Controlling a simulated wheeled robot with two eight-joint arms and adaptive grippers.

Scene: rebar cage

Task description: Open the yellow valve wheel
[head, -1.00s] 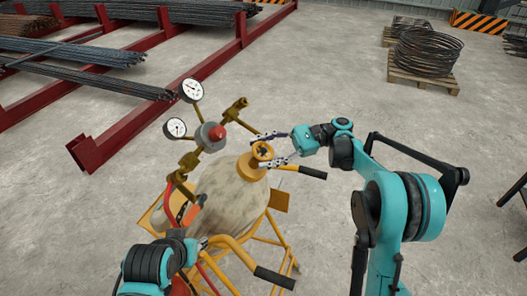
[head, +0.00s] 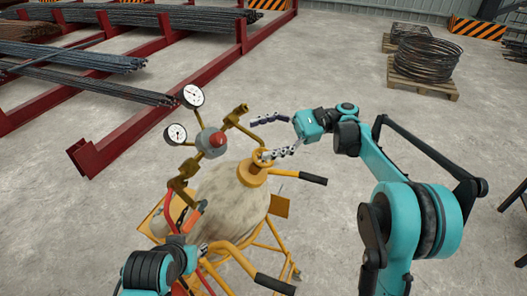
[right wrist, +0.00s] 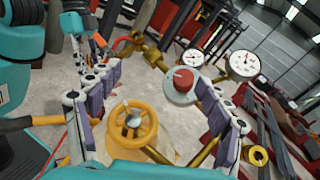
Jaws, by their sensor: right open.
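The yellow valve wheel (head: 256,158) sits on top of a round beige tank (head: 228,205) in a yellow wheeled frame. It shows clearly in the right wrist view (right wrist: 133,112), below the space between the fingers. My right gripper (head: 260,138) is open and empty, its fingers spread wide. In the head view its lower fingertip is close to the wheel and the other is beyond it; I cannot tell whether it touches. My left gripper (head: 200,248) is low by the frame's near handle, mostly hidden by its own arm.
A red-capped valve (head: 217,140) with two dial gauges (head: 193,96) and brass pipes stands left of the wheel. A black-gripped handle (head: 313,178) juts out below my right gripper. Red racks hold rebar behind. Wire coils (head: 427,58) lie on a pallet.

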